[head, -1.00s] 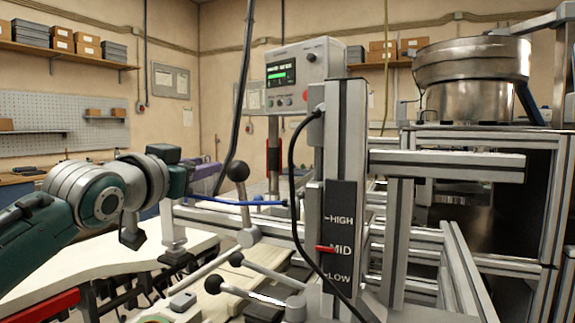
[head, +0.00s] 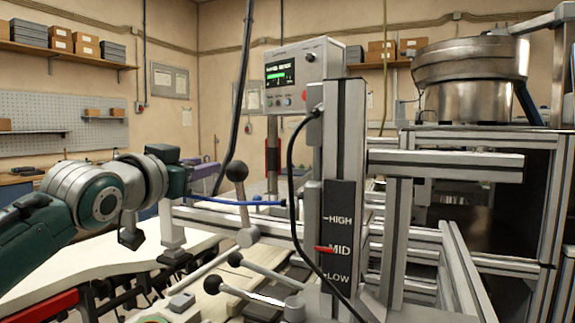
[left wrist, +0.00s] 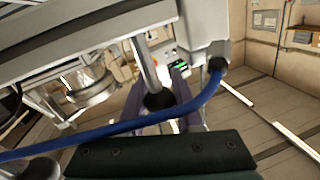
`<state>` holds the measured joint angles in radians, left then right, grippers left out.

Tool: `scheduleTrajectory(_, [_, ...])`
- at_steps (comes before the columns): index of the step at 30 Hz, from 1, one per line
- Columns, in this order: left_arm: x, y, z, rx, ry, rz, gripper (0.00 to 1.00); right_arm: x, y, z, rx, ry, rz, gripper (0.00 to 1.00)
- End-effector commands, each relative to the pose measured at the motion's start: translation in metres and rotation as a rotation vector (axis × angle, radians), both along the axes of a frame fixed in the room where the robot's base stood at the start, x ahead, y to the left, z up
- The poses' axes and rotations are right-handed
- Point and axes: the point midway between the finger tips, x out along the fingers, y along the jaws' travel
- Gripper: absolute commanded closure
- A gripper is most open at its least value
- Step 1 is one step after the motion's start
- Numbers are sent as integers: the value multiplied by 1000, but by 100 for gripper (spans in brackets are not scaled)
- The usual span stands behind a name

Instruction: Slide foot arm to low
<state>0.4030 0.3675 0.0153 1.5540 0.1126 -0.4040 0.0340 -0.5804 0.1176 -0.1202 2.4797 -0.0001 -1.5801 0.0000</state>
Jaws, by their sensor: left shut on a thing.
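A grey upright column carries a dark scale (head: 340,222) marked HIGH, MID and LOW. Its red pointer (head: 325,249) stands at MID. A grey lever (head: 243,212) with a dark ball knob (head: 237,172) rises left of the column. My left gripper (head: 217,176), with purple fingers, comes in from the left at the knob. In the left wrist view the fingers (left wrist: 158,92) are shut on the ball knob, one on each side. A blue hose (left wrist: 120,128) crosses in front of them. Which part is the foot arm is unclear. My right gripper is not in view.
Two lower levers with ball knobs (head: 211,284) stick out left of the column base. A black cable (head: 291,190) hangs down the column's front. A control box (head: 303,75) with a lit screen stands behind. A metal bowl (head: 470,80) and aluminium frame fill the right side.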

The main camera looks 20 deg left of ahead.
Motion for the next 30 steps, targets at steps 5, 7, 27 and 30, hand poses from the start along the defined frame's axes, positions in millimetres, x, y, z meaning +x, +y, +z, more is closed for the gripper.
scheduleTrajectory(5, [0, 0, 0, 0, -1, 0, 100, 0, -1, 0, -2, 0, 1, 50])
scheduleTrajectory(7, [0, 0, -1, 0, 0, 0, 100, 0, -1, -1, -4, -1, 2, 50])
scheduleTrajectory(27, [0, 0, -41, -1, 10, 1, 52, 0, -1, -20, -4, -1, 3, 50])
scheduleTrajectory(30, [0, 0, -39, -1, 6, 1, 41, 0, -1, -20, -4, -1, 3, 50])
